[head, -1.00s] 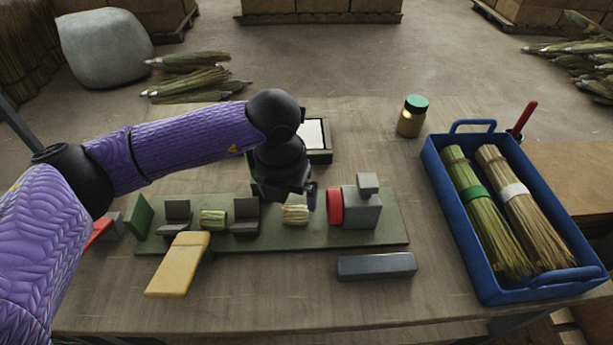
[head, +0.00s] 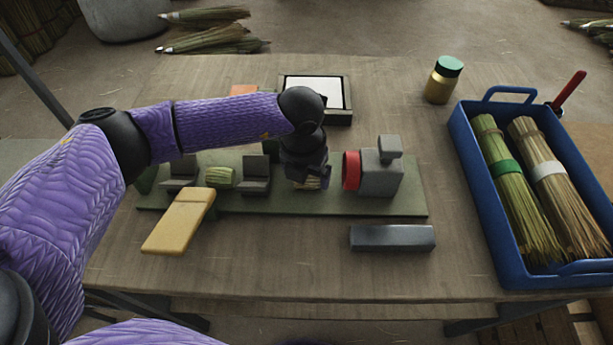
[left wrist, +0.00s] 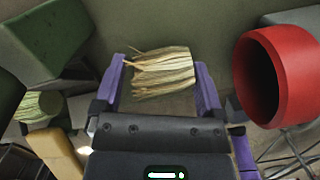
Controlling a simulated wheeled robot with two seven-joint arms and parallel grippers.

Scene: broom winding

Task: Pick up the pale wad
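The pale wad (left wrist: 160,74) is a short bundle of cream straw lying on the green board (head: 240,205). In the head view it is mostly hidden under my left gripper (head: 308,181), with only a bit of straw showing. In the left wrist view the two purple fingers stand apart, one on each side of the wad, with a narrow gap visible at the left finger. Whether the right finger touches it I cannot tell. My right gripper is not in view.
A red ring (head: 351,171) on a grey block (head: 382,176) stands close right of the gripper. A greener wad (head: 220,178) sits between dark holders on the left. A yellow paddle (head: 180,222), a grey bar (head: 392,238) and a blue crate (head: 480,215) of brooms lie around.

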